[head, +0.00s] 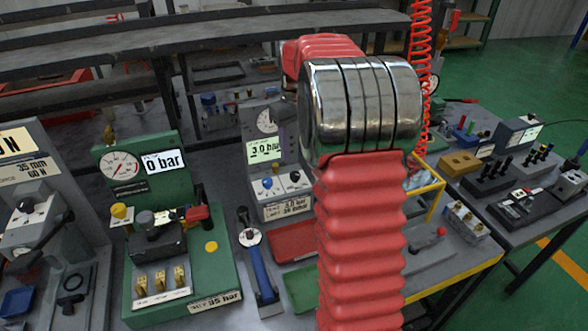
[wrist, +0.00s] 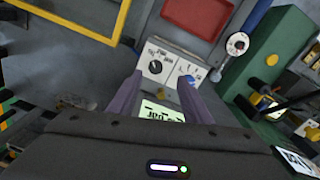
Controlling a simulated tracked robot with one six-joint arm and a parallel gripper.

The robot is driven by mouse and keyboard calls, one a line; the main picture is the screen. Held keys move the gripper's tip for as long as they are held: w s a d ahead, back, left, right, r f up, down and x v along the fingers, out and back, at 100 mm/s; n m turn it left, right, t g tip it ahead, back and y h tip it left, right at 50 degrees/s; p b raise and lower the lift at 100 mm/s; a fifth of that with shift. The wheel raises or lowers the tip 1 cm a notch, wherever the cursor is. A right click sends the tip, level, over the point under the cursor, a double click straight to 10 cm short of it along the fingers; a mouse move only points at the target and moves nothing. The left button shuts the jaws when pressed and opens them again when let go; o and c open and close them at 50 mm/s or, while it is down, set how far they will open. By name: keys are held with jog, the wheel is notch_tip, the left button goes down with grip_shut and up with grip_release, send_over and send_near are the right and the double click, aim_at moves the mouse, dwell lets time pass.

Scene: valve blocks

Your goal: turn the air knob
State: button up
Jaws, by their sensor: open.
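The grey air unit (head: 264,150) stands mid-bench with a round gauge and a lit 3.0 bar display (head: 264,151). Its white panel carries a blue knob (head: 267,183) on the left and a black knob (head: 295,176) on the right; I cannot read which is labelled air. In the wrist view the unit appears upside down. My gripper (wrist: 162,78) is open and empty, its fingers pointing towards the panel. The black knob (wrist: 156,66) shows between the fingertips. Contact cannot be told. In the head view my arm hides most of the gripper.
A green press block (head: 210,262) with a 0 bar display stands left of the unit. A blue-handled tool (head: 262,272) and a red tray (head: 294,241) lie in front. A yellow frame (head: 436,195) stands to the right. Shelving is behind.

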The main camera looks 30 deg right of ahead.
aim_at(295, 173)
jog(key=r+n, duration=0.1)
jog(key=w+r+n, duration=0.1)
jog(key=d+r+n, duration=0.1)
jog(key=r, duration=0.1)
jog(key=shift+w, duration=0.15)
jog(key=shift+f, duration=0.1)
notch_tip(295, 173, down, 14)
jog(key=shift+r, duration=0.2)
dwell(0.7)
jog(key=c, duration=1.1)
